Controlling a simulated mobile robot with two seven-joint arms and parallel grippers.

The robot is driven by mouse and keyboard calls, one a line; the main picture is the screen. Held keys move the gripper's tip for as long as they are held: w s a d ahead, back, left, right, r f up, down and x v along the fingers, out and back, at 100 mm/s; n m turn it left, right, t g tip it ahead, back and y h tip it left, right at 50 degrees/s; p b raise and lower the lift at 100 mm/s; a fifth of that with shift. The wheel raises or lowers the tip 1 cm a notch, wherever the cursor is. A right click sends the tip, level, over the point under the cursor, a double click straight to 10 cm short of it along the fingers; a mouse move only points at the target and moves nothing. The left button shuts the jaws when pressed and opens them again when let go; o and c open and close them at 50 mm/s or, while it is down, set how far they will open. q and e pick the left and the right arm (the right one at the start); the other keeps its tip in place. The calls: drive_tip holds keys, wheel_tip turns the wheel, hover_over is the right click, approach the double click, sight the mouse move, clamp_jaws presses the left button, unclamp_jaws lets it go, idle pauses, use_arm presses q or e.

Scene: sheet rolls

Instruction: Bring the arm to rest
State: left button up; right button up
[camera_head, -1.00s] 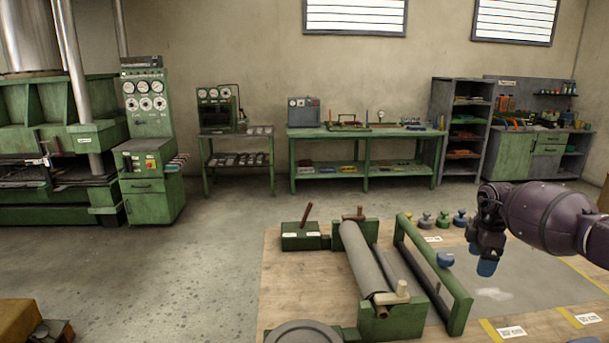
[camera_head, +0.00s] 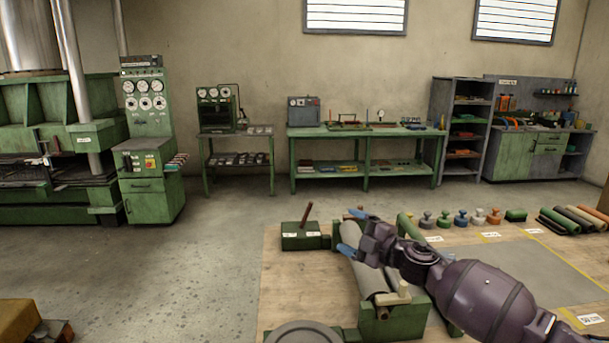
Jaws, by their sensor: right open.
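My right arm comes in from the lower right, its dark purple forearm lying across the wooden table (camera_head: 285,268). My right gripper (camera_head: 351,232) points left, its two blue fingertips spread apart with nothing between them. In the picture it overlaps the upper part of the grey roller (camera_head: 372,275) in its green stand (camera_head: 378,326); I cannot tell how high above it the gripper is. The arm hides much of the green frame to the right of the roller. My left gripper is not in view.
A green block with a brown handle (camera_head: 302,238) stands left of the roller. A round grey disc (camera_head: 303,333) is at the front edge. Several small knobs (camera_head: 460,217) and several dark and coloured rolls (camera_head: 573,219) line the table's back right. A grey mat (camera_head: 555,262) lies bare at right.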

drive_tip(key=s+d+f+m+h, duration=0.4)
drive_tip(key=s+f+m, duration=0.3)
drive_tip(key=s+f, duration=0.4)
drive_tip(key=s+d+f+m+h, duration=0.5)
drive_tip(key=s+f, duration=0.5)
drive_tip(key=s, duration=0.6)
drive_tip(key=s+d+f+m+g+h+b, duration=0.1)
drive_tip(key=s+d+f+m+h, duration=0.3)
drive_tip(key=s+d+f+m, duration=0.3)
drive_tip(key=s+f+m, duration=0.3)
drive_tip(key=s+f, duration=0.1)
drive_tip(key=s, duration=0.2)
drive_tip(key=shift+s+d+f+h, duration=0.15)
drive_tip(key=shift+d+f+h, duration=0.15)
drive_tip(key=shift+d+h, duration=0.1)
